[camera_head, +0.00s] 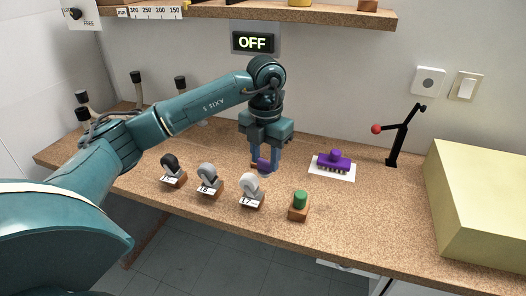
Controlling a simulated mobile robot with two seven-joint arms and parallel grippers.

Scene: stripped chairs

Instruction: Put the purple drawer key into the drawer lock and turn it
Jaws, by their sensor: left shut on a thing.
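My left gripper (265,164) points down over the middle of the cork-coloured bench. It is shut on a small purple thing, which looks like the purple drawer key (263,166); only part of it shows between the fingers, so its shape is unclear. It is low, close to the bench top, but I cannot tell whether it touches. I cannot make out the drawer lock. My right gripper is out of view.
A purple brush (334,160) lies on a white sheet to the right. A red-knobbed lever (396,140) and a large yellow box (480,205) stand farther right. A sign reads OFF (253,43).

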